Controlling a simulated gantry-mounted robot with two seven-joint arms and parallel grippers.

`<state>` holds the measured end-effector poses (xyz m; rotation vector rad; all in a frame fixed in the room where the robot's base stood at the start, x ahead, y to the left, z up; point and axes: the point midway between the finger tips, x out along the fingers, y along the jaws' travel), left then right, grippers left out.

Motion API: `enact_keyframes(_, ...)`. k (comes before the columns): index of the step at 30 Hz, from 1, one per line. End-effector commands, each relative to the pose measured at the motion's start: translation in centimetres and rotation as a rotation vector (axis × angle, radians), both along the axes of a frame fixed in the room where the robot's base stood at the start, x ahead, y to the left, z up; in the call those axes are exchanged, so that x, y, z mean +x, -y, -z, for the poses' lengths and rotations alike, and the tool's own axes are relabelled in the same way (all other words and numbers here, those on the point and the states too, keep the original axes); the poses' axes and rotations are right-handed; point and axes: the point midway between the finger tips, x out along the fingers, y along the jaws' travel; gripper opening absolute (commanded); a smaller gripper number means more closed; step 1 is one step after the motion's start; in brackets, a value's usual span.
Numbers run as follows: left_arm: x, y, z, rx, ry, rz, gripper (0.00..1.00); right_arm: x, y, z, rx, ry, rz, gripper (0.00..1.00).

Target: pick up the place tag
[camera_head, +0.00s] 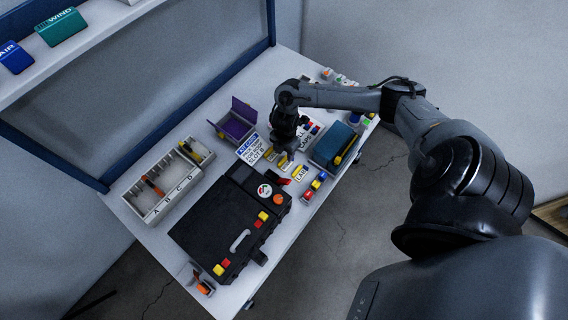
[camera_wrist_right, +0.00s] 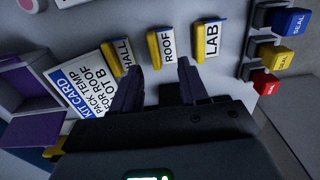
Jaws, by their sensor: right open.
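Three small white tags with yellow edges lie in a row on the table. In the right wrist view they read HALL (camera_wrist_right: 124,55), ROOF (camera_wrist_right: 168,46) and LAB (camera_wrist_right: 211,40). The LAB tag (camera_head: 300,173) also shows in the head view. My right gripper (camera_wrist_right: 158,76) is open and empty. Its two fingers point at the ROOF tag, one toward each side of its near end. I cannot tell whether they touch it. The kit card (camera_wrist_right: 82,95) beside the tags shows the words ROOF and "OT B". My left gripper is not in view.
A large black case (camera_head: 215,222) lies near the front. A compartment box lettered A to D (camera_head: 156,212), an open purple box (camera_head: 222,132) and a teal case (camera_head: 330,146) stand around the tags. Blue, yellow and red SEAL blocks (camera_wrist_right: 270,54) sit beside LAB.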

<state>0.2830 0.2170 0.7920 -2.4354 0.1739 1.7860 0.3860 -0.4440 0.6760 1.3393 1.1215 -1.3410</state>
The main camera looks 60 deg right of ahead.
Motion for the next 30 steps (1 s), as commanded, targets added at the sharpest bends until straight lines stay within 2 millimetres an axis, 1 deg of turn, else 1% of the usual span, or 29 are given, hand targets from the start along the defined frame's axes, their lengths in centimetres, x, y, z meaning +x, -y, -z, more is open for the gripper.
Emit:
enact_keyframes(1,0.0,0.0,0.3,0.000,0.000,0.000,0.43,0.0,0.0,0.6,-0.001,-0.001,0.002,0.44)
enact_keyframes(8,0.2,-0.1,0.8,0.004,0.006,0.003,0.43,0.1,0.1,1.8,0.000,0.000,0.001,0.44)
enact_keyframes(14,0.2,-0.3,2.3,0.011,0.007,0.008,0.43,0.5,0.6,4.4,-0.001,0.000,0.003,0.44)
enact_keyframes(18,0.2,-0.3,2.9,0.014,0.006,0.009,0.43,0.5,0.6,5.8,0.000,0.000,0.001,0.44)
enact_keyframes(21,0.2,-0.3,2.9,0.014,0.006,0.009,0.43,0.5,0.6,6.1,-0.001,0.001,0.000,0.44)
enact_keyframes(26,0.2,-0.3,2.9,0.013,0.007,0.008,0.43,0.5,0.7,6.0,-0.001,0.002,0.000,0.44)
enact_keyframes(27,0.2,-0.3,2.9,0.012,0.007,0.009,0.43,0.5,0.7,6.0,-0.001,0.002,0.000,0.42)
enact_keyframes(29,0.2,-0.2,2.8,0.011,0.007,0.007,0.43,0.5,0.7,6.0,-0.001,0.002,0.000,0.33)
enact_keyframes(30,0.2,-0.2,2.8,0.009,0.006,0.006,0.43,0.5,0.7,6.0,-0.001,0.002,0.000,0.27)
